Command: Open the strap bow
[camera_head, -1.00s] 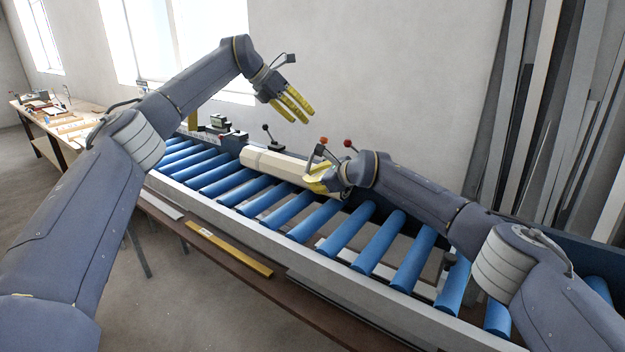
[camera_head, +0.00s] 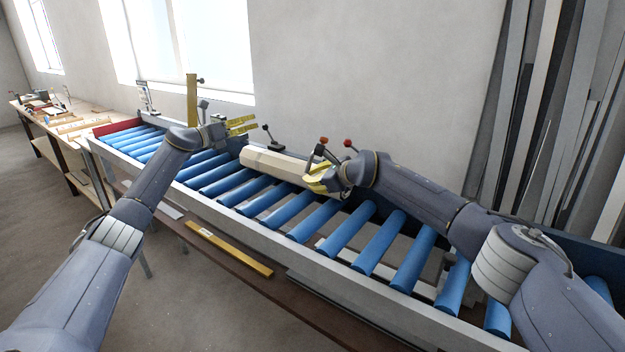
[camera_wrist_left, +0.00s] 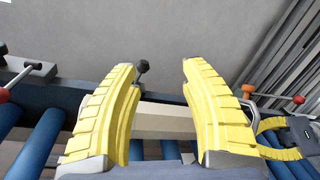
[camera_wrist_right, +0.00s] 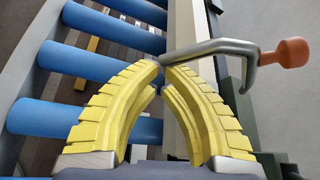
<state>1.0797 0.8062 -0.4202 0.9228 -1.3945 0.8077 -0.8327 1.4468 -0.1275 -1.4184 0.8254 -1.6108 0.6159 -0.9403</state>
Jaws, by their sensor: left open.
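The strap bow (camera_wrist_right: 210,50) is a bent grey metal bar with an orange knob (camera_wrist_right: 290,52). In the head view the orange knob (camera_head: 323,140) stands above the near end of the beige profile bundle (camera_head: 280,163). My right gripper (camera_wrist_right: 160,66) has its yellow fingertips drawn together on the bow's end; it shows at the profile's right end in the head view (camera_head: 318,183). My left gripper (camera_head: 254,125) is open and empty, above the far end of the bundle. In the left wrist view its fingers (camera_wrist_left: 158,75) stand wide apart with the beige profile beyond them.
Blue rollers (camera_head: 318,218) form a long conveyor under the bundle. A red ball lever (camera_head: 347,143) is beside the bow, and a black knob lever (camera_head: 267,127) stands behind the bundle. Grey profiles (camera_head: 550,110) lean on the right wall. A workbench (camera_head: 75,125) stands at the far left.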

